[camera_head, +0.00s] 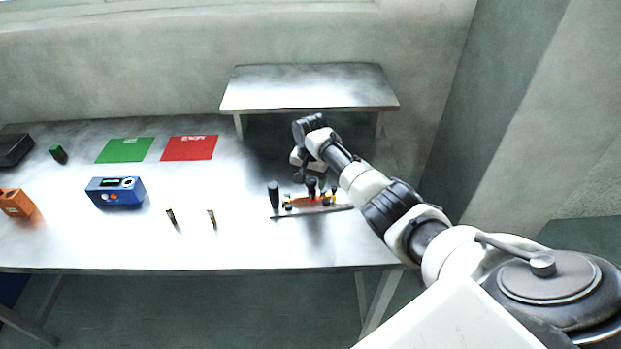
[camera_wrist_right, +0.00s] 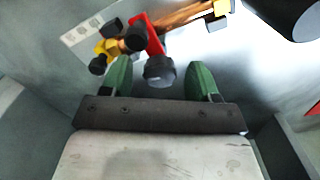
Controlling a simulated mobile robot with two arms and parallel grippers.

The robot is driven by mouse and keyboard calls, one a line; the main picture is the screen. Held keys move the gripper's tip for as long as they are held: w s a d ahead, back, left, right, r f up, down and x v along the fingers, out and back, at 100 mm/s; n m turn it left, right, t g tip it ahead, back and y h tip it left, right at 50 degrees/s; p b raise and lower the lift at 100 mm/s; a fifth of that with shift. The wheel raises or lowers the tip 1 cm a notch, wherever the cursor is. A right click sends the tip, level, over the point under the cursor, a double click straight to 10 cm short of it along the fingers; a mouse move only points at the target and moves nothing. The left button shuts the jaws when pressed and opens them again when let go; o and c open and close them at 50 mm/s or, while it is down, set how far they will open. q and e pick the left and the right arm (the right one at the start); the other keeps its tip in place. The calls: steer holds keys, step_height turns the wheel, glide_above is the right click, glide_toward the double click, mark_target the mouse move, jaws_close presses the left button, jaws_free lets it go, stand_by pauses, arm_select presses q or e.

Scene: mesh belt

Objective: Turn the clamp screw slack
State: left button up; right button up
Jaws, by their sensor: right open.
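The clamp fixture (camera_head: 333,209) lies on the steel table near its right end, with a red clamp piece, yellow parts and copper-coloured bars. The red clamp piece (camera_wrist_right: 147,33) shows in the right wrist view, with a round dark knob (camera_wrist_right: 160,70) at its near end, which looks like the clamp screw's head. My right gripper (camera_wrist_right: 160,80) is open, its green fingers on either side of the dark knob with gaps to both. In the head view my right gripper (camera_head: 307,175) is over the fixture, partly hidden by the wrist. My left gripper is out of view.
An upright black cylinder (camera_head: 274,194) stands at the fixture's left end. Two small pins (camera_head: 211,218) (camera_head: 172,218), a blue device (camera_head: 116,191), green (camera_head: 125,150) and red (camera_head: 189,147) mats and an orange block (camera_head: 16,203) lie left. A raised shelf (camera_head: 308,86) stands behind.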

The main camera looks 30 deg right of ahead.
steer(key=shift+c, duration=1.2)
steer(key=c, duration=0.7)
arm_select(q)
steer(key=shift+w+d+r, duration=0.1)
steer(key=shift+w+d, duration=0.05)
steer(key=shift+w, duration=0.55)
